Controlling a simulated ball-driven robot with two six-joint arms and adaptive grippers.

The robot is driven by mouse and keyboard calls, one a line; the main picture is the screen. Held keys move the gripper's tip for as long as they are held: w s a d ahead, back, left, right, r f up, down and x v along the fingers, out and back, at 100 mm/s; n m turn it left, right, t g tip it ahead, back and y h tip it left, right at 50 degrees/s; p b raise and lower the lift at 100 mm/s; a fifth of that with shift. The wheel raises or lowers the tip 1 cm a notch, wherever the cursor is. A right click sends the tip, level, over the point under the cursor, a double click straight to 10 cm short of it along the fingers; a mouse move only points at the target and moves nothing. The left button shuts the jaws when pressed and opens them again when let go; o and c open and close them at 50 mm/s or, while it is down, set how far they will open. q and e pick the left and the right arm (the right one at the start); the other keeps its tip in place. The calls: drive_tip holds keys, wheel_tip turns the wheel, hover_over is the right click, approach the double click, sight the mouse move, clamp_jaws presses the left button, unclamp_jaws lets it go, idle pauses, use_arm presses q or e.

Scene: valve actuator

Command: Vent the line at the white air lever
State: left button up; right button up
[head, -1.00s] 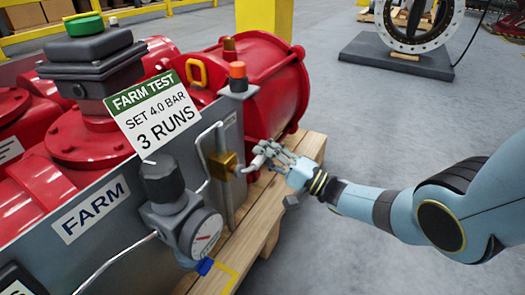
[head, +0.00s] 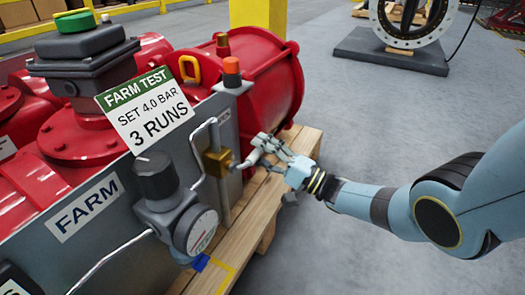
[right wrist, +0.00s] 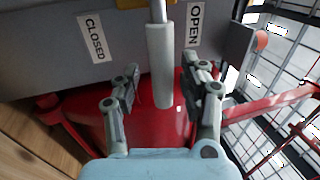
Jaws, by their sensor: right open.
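The white air lever (right wrist: 159,62) is a pale cylindrical handle on a thin stem. In the right wrist view it stands between a CLOSED label (right wrist: 95,38) and an OPEN label (right wrist: 194,26), nearer the OPEN one. In the head view it sticks out from a brass valve (head: 216,163) on the grey panel's right end, partly covered by my fingers. My right gripper (head: 268,149) is open, with one finger on either side of the lever. In the wrist view gaps show between both fingers and the handle. My left gripper is not in view.
A regulator with a dial gauge (head: 197,232) sits left of the valve, below a FARM TEST sign (head: 145,110). The red actuator (head: 265,85) rests on a wooden pallet (head: 228,240). An orange-capped post (head: 232,72) rises above the valve.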

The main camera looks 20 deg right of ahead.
drive_tip(key=v, duration=1.2)
idle(0.3)
